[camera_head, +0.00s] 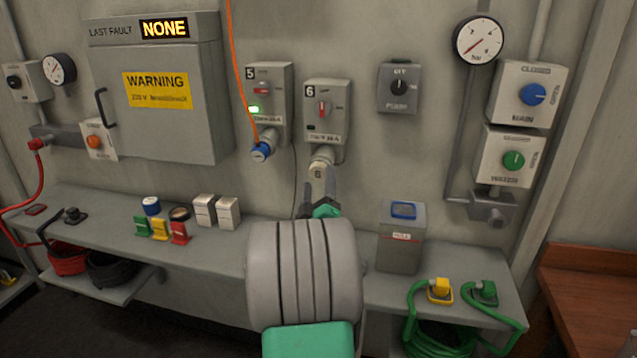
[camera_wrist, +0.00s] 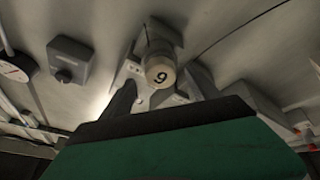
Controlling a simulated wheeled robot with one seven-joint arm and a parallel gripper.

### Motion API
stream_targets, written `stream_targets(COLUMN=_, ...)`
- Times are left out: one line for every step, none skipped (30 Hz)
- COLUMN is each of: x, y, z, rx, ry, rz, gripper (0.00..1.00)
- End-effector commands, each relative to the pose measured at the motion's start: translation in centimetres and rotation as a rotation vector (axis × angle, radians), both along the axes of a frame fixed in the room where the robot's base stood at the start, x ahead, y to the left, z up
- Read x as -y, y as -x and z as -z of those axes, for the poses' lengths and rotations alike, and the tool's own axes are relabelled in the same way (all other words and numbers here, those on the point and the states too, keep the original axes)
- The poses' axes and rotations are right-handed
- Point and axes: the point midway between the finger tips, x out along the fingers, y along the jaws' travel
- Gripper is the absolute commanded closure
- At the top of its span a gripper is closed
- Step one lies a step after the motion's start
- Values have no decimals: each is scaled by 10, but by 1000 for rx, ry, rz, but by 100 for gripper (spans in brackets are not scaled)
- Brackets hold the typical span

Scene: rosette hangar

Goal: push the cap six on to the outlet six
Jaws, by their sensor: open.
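Outlet six (camera_head: 325,112) is a grey wall box with a red switch and a socket pointing down and out. The cream cap six (camera_head: 319,166) sits at the mouth of that socket. In the wrist view the cap (camera_wrist: 161,72) shows its numbered face upside down, with outlet six (camera_wrist: 152,40) behind it. I cannot tell how far the cap is seated. My gripper (camera_head: 320,191) is open just below and in front of the cap. In the wrist view its dark fingers stand left and right of the cap, apparently without gripping it.
A grey switch box (camera_head: 398,88) is to the right. The bench (camera_head: 205,245) below holds small blocks and a grey box (camera_head: 401,240).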

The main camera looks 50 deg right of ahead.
Motion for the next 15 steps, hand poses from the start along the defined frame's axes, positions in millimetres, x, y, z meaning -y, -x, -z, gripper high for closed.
stream_targets(x=-9, y=5, z=11, rx=1, ry=2, rz=-2, gripper=30)
stream_targets(x=-13, y=7, z=13, rx=1, ry=1, rz=-3, gripper=30)
stream_targets(x=-19, y=11, z=16, rx=1, ry=2, rz=-2, gripper=30)
stream_targets(x=-24, y=14, z=18, rx=1, ry=2, rz=-2, gripper=30)
stream_targets(x=-27, y=17, z=19, rx=2, ry=2, rz=-2, gripper=30)
stream_targets(x=-33, y=20, z=21, rx=2, ry=1, rz=-3, gripper=30)
stream_targets(x=-36, y=22, z=21, rx=2, ry=1, rz=-3, gripper=30)
stream_targets(x=-39, y=24, z=22, rx=2, ry=3, rz=-3, gripper=30)
stream_targets(x=-41, y=26, z=23, rx=2, ry=0, rz=-2, gripper=30)
stream_targets(x=-43, y=28, z=23, rx=2, ry=0, rz=-2, gripper=30)
stream_targets(x=-44, y=29, z=23, rx=2, ry=0, rz=-1, gripper=30)
stream_targets(x=-45, y=30, z=23, rx=0, ry=0, rz=-2, gripper=30)
stream_targets(x=-45, y=30, z=23, rx=0, ry=-1, rz=-1, gripper=30)
stream_targets(x=-46, y=30, z=23, rx=0, ry=-1, rz=-1, gripper=30)
stream_targets(x=-46, y=30, z=22, rx=0, ry=-1, rz=-1, gripper=30)
